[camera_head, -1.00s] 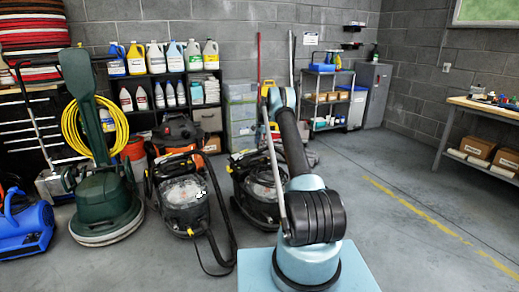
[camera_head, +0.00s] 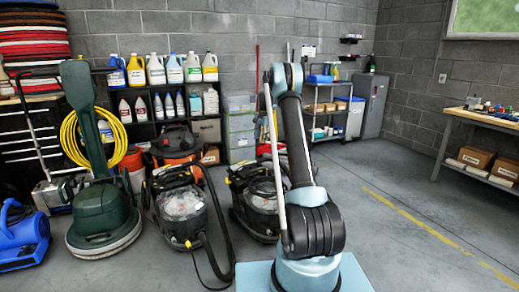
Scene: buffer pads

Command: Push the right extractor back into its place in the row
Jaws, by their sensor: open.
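Two black extractors with clear domes stand side by side on the grey floor. The left extractor (camera_head: 182,205) shows nearly whole, with a black hose curving down its right side. The right extractor (camera_head: 260,193) stands beside it, and my arm hides its right part. A gap with the hose lies between the two. My arm rises from its light blue base in front of the right extractor, its upper joint high in the picture. My gripper cannot be made out; no fingers show. I see no contact between my arm and either extractor.
A green floor machine (camera_head: 104,215) with a yellow hose stands left of the extractors, and a blue blower (camera_head: 22,238) at the far left. An orange-black vacuum (camera_head: 176,144) and bottle shelves are behind. Open floor (camera_head: 400,250) lies right; a workbench (camera_head: 490,120) stands at the far right.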

